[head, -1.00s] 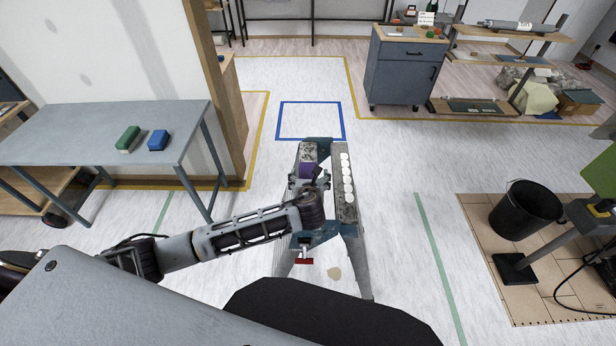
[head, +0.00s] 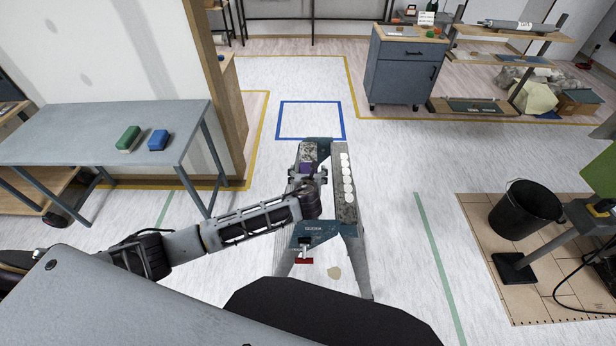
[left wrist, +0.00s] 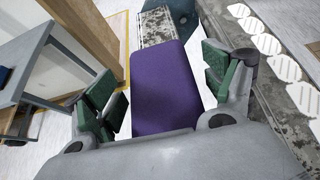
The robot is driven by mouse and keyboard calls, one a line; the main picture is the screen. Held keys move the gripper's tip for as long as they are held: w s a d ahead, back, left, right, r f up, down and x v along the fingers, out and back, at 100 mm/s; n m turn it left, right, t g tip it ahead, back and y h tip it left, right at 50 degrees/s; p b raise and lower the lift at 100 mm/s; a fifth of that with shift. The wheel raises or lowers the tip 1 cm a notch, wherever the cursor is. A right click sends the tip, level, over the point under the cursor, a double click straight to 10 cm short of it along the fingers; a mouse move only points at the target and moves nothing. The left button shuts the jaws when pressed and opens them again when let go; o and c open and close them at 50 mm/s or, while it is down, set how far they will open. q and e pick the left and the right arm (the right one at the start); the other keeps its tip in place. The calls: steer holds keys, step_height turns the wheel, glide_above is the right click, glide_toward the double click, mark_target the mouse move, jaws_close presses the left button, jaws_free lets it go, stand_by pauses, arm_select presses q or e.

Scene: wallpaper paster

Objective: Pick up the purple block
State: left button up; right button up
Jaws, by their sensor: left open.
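The purple block (head: 304,168) lies on the left jaw of the grey and teal workbench stand (head: 345,205), partly hidden by my left gripper in the head view. In the left wrist view the purple block (left wrist: 166,88) fills the middle, between the green-padded fingers. My left gripper (head: 306,178) is over the near part of the block, pointing down. Its fingers are open, one on each side of the block, and a gap shows on the right side. My right gripper is not in view.
A row of white discs (head: 347,180) lies along the stand's right jaw, beside my gripper. A grey table (head: 70,135) at left carries a green block (head: 128,138) and a blue block (head: 158,139). A black bucket (head: 525,210) stands at right. Floor around the stand is mostly clear.

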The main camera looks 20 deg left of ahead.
mark_target(308, 172)
arm_select(q)
steer(key=c, duration=1.1)
steer(key=shift+o, duration=0.2)
steer(key=shift+r, duration=0.15)
steer(key=shift+r, duration=4.9)
